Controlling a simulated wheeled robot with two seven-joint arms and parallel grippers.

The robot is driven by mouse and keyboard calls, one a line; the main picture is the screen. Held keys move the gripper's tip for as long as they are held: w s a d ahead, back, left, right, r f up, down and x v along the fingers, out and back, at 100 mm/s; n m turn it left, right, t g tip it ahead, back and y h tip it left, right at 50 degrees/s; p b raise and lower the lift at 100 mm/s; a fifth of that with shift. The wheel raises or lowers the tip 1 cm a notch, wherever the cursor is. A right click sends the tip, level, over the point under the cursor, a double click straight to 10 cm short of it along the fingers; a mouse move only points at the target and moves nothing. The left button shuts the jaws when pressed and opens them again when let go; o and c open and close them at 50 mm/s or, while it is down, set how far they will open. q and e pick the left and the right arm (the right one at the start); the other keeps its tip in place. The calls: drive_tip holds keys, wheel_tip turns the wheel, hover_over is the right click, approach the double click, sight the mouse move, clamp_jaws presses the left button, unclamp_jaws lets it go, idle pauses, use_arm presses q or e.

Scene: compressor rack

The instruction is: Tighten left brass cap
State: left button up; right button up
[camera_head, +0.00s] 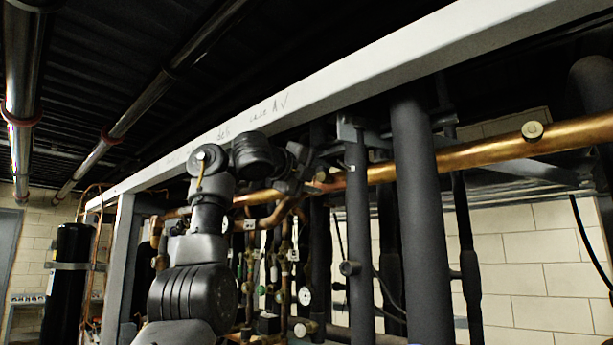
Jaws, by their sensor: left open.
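A long copper pipe (465,155) runs across the rack below the white beam. A round brass cap (532,131) sits on it at the right. A smaller brass-coloured fitting (322,177), which seems to be the left brass cap, shows on the pipe at my left gripper, partly hidden by the fingers. My left gripper (314,177) is dark and open, with its fingers at this fitting; I cannot tell whether they touch it. My left arm rises from the lower left and bends right to the pipe. My right gripper is not in view.
A white beam (340,82) with handwriting crosses above the pipe. Thick dark insulated pipes (418,210) stand right of the gripper. Valves and a gauge (305,296) crowd below. A black cylinder (66,285) stands at far left. A pale block wall (540,265) is behind.

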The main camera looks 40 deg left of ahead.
use_arm(q)
drive_tip(key=s+b, duration=0.6)
drive_tip(key=s, duration=0.4)
drive_tip(key=shift+b, duration=0.35)
drive_tip(key=shift+d, duration=0.2)
